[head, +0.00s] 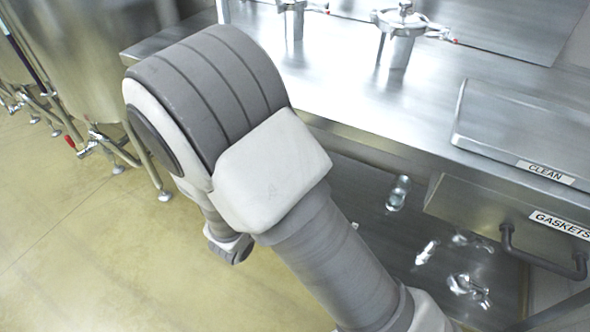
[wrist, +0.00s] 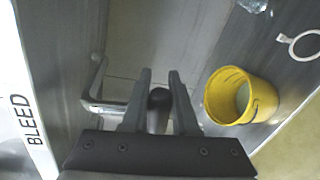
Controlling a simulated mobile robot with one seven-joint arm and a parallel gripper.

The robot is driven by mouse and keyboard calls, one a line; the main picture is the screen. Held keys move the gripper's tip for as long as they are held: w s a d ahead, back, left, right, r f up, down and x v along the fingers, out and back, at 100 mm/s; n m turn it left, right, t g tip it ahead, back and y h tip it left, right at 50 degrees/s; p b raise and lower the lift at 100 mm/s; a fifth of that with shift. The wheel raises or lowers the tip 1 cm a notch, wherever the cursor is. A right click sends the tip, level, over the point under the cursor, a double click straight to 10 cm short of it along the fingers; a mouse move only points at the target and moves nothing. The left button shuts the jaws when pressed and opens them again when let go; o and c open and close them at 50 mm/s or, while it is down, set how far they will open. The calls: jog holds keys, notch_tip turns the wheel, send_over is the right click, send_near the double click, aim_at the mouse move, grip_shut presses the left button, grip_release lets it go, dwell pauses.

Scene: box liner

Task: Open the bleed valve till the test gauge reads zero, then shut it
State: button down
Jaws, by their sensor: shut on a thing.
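In the wrist view my gripper (wrist: 159,78) is shut on a dark, rounded handle (wrist: 159,98), which sits between the two fingers. A white label reading BLEED (wrist: 17,122) is on the surface at the left of that view. The valve body under the handle is hidden by my gripper, so I cannot tell how far the valve is turned. No test gauge shows in either view. In the head view my arm fills the middle and hides the gripper and handle.
In the head view, a CLEAN box (head: 525,130), a GASKETS drawer (head: 500,220) and clamped fittings (head: 400,35) are right of my arm; steel tanks (head: 85,50) stand left.

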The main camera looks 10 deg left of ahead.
jog(key=shift+f+m+y, duration=0.3)
jog(key=shift+f+m, duration=0.6)
jog(key=c, duration=0.7)
grip_release()
jog(key=p+v, duration=0.4)
jog(key=v, duration=1.3)
jog(key=shift+s+f, duration=0.1)
jog(key=shift+s, duration=0.2)
